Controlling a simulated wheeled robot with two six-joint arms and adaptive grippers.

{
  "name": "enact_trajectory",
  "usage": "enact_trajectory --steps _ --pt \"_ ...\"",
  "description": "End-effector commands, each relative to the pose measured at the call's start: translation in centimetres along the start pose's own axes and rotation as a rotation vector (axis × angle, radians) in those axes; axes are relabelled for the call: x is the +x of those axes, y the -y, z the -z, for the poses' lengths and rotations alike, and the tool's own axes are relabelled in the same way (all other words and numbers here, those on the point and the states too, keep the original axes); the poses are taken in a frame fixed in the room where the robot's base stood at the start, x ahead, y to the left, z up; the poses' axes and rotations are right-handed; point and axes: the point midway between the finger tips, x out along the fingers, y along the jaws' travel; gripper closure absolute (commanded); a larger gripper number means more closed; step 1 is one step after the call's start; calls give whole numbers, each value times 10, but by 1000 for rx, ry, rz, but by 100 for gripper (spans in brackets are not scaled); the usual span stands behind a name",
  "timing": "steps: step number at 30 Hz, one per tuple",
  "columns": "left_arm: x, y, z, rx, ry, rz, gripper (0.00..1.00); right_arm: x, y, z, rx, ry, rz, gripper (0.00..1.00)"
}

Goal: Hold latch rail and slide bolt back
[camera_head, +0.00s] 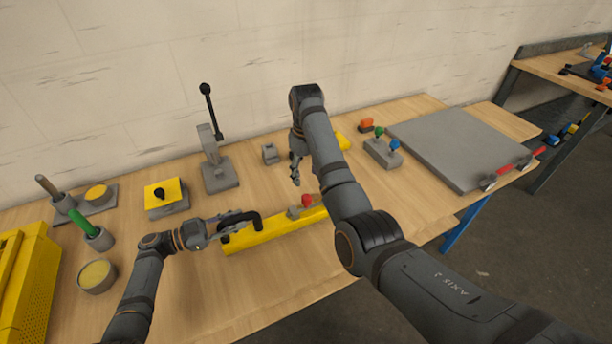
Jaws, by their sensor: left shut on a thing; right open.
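The latch rail (270,234) is a yellow bar lying along the front part of the workbench, with a black arched handle at its left end. The bolt has a red knob (307,200) and sits with a grey block on the rail's right part. My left gripper (240,219) is shut on the black handle. My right gripper (296,178) points down, open and empty, above and behind the red knob and apart from it. My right arm hides the rail's right end.
Behind the rail stand a lever press (218,172), a small grey block (270,153) and a block with coloured knobs (383,153). A grey plate (465,145) lies right. A yellow-topped box (165,193), green-handled tool (86,226) and round tin (97,275) stand left.

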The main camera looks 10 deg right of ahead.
Motion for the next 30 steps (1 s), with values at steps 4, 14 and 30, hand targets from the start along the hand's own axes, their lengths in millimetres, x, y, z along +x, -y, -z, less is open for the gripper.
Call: enact_trajectory --steps 4,14,30 --pt "0 0 0 1 0 1 100 0 0 0 0 0 0 46" --pt "0 0 0 1 0 0 48 1 0 0 0 0 0 46" --pt "-70 1 -1 -1 5 2 48 1 0 0 0 0 0 46"
